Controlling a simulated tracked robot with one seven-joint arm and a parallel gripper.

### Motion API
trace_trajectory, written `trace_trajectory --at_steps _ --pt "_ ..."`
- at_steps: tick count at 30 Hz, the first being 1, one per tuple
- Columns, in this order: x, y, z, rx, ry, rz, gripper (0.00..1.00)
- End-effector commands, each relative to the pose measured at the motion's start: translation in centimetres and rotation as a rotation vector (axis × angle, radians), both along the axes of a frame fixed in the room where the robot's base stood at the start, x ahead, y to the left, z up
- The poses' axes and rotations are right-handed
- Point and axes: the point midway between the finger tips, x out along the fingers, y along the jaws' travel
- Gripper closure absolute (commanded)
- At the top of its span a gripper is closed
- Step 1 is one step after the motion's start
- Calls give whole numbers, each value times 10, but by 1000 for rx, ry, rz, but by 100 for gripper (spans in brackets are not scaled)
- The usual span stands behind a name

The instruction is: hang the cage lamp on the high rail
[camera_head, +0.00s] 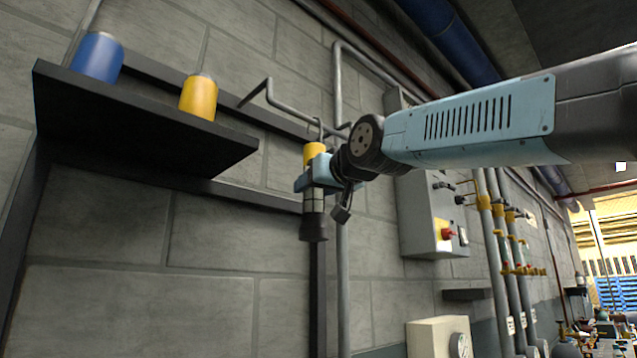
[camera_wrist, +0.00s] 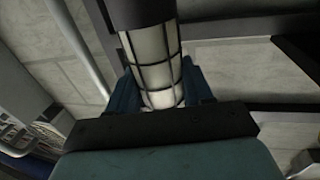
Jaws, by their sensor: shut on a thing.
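The cage lamp (camera_head: 313,205) hangs upright in my gripper (camera_head: 316,178), with a yellow cap and hook on top and a dark lower end. My gripper is shut around its body. In the wrist view the lamp's pale tube with its black cage (camera_wrist: 155,62) stands between the blue fingers (camera_wrist: 158,85); its hook is out of that view. The high rail (camera_head: 296,113) is a grey bent bar on the block wall. The lamp's hook overlaps the rail's right part in the head view; I cannot tell whether it is over the bar or in front of it.
A dark shelf (camera_head: 140,118) left of the rail carries a blue can (camera_head: 98,57) and a yellow can (camera_head: 199,97). A vertical grey pipe (camera_head: 342,270) runs behind the lamp. A grey switch box (camera_head: 428,215) with a red knob is on the wall below my arm.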

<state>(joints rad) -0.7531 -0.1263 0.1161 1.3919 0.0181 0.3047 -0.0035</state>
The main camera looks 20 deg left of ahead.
Motion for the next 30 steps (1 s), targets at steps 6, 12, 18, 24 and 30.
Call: trace_trajectory --at_steps 6,12,18,24,30 --pt "0 0 0 1 -1 0 92" --pt "0 -1 0 1 -1 -1 37" --pt "0 -1 0 0 0 -1 20" --pt "1 -1 -1 -1 1 -1 20" --pt "-7 -9 0 0 -1 -2 20"
